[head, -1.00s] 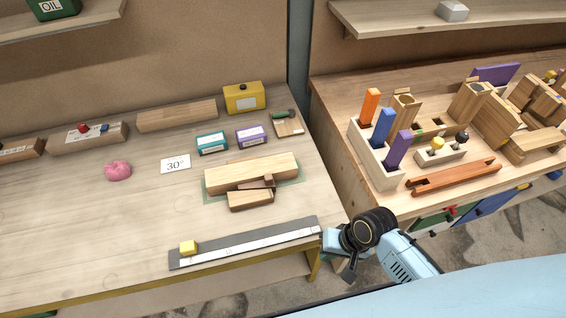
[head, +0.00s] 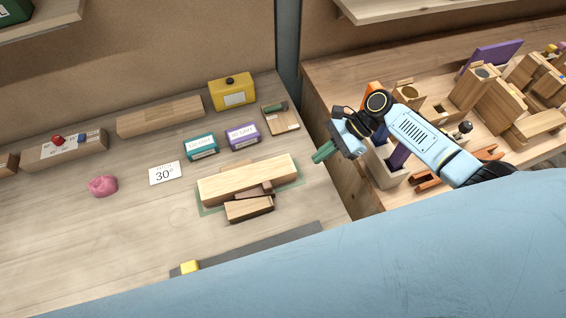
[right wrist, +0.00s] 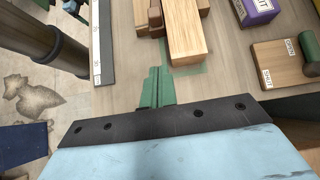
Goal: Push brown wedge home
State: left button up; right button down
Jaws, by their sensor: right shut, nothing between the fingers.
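The brown wedge (head: 267,187) is a small darker piece between the long pale block (head: 245,179) and the short block (head: 249,209), at their right end. It also shows near the top of the right wrist view (right wrist: 155,17). How deep it sits between the blocks I cannot tell. My right gripper (head: 322,152) has green fingers, shut and empty. It is apart from the wedge, up and right of the blocks, by the table's right edge. In the right wrist view its fingers (right wrist: 156,88) point toward the blocks. My left gripper is out of view.
A green mat (head: 299,180) lies under the blocks. Teal (head: 201,147) and purple (head: 243,136) boxes stand behind them, with a small board (head: 281,120) to the right. Bare tabletop is left of the blocks.

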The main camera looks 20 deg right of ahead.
jog(key=b+x, duration=0.7)
jog(key=x, duration=0.2)
jog(key=shift+s+a+f, duration=0.15)
jog(key=shift+a+f, duration=0.05)
jog(key=shift+f, duration=0.1)
jog(key=a+b, duration=0.1)
jog(key=a, duration=0.2)
jog(key=shift+a, duration=0.15)
jog(key=shift+a+r, duration=0.1)
jog(key=shift+a, duration=0.35)
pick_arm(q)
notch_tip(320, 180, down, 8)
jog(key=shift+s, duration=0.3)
